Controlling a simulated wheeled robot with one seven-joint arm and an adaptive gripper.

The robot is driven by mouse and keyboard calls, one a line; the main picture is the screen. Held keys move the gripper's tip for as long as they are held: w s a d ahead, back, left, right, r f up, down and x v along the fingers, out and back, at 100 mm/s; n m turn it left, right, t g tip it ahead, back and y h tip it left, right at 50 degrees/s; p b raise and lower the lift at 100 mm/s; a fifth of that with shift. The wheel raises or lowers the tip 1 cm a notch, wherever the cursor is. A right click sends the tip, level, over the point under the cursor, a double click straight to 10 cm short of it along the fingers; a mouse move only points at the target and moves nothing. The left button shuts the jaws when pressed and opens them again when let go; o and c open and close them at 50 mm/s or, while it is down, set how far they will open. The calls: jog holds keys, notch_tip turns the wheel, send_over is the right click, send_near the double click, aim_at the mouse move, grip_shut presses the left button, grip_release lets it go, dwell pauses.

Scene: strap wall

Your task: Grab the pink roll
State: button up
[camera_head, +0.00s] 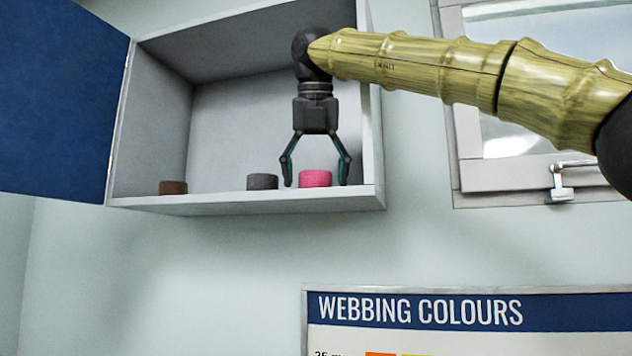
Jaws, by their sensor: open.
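The pink roll (315,179) sits on the floor of an open wall cabinet (240,202), near its right end. My gripper (316,183) points straight down over the roll and is open. One finger is at the left of the roll and the other at its right. A narrow gap shows on the left side, and a gap also shows on the right. I cannot tell from this one view how the fingers line up with the roll in depth.
A grey roll (262,182) sits just left of my gripper's left finger. A brown roll (173,187) is at the cabinet's left end. The blue cabinet door (60,100) stands open at the left. A window (500,150) is at the right, and a webbing colours board (470,312) hangs below.

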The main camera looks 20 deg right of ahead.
jog(key=shift+c, duration=0.4)
jog(key=c, duration=1)
jog(key=shift+c, duration=0.2)
jog(key=shift+r, duration=0.2)
